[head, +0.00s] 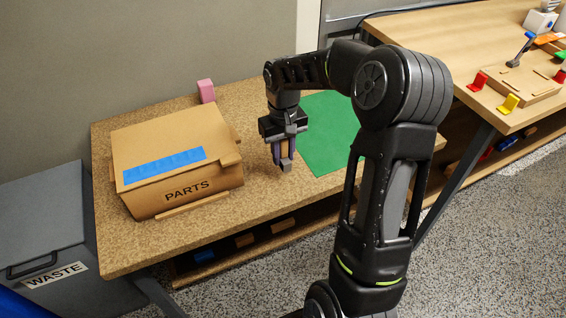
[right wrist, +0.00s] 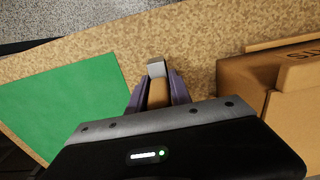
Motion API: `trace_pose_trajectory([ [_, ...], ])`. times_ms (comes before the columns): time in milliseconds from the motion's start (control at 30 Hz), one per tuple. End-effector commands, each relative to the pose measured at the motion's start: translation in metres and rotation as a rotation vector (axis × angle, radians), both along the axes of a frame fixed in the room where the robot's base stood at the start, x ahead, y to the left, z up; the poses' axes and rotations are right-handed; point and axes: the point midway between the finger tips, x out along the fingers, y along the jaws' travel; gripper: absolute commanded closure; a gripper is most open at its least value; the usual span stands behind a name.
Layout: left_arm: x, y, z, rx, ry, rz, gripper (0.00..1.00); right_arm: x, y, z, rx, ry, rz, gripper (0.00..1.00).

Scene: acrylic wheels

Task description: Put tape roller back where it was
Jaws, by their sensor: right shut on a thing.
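My right gripper (head: 283,154) is above the cork-topped table (head: 255,110), between the box and the green mat. It points down and is shut on a small tool with a tan body and a grey end, which looks like the tape roller (head: 286,165). The tool also shows between the purple fingers in the right wrist view (right wrist: 156,69), its grey end beyond the fingertips. Whether that end touches the tabletop, I cannot tell. The closed cardboard PARTS box (head: 176,160) has a strip of blue tape (head: 165,165) on top. My left gripper is not in view.
A green mat (head: 325,135) lies right of the gripper. A pink block (head: 206,91) stands behind the box. A grey WASTE bin (head: 40,235) is at the left. Another table (head: 455,45) at the right holds coloured brackets (head: 509,103). Bare tabletop surrounds the gripper.

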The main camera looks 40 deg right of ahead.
Motion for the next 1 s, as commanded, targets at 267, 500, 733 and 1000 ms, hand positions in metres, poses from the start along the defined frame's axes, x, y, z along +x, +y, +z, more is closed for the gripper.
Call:
trace_pose_trajectory([
  [267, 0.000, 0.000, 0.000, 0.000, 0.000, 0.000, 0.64, 0.000, 0.001, -0.009, 0.001, 0.002, 0.001, 1.00],
  [500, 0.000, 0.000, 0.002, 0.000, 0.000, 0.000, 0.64, 0.000, 0.000, -0.036, 0.001, 0.001, 0.000, 1.00],
  [733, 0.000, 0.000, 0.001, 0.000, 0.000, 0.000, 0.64, 0.000, 0.000, -0.037, 0.000, -0.001, 0.000, 1.00],
  [1000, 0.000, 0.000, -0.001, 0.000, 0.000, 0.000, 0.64, 0.000, 0.000, -0.040, 0.001, 0.000, 0.000, 0.66],
])
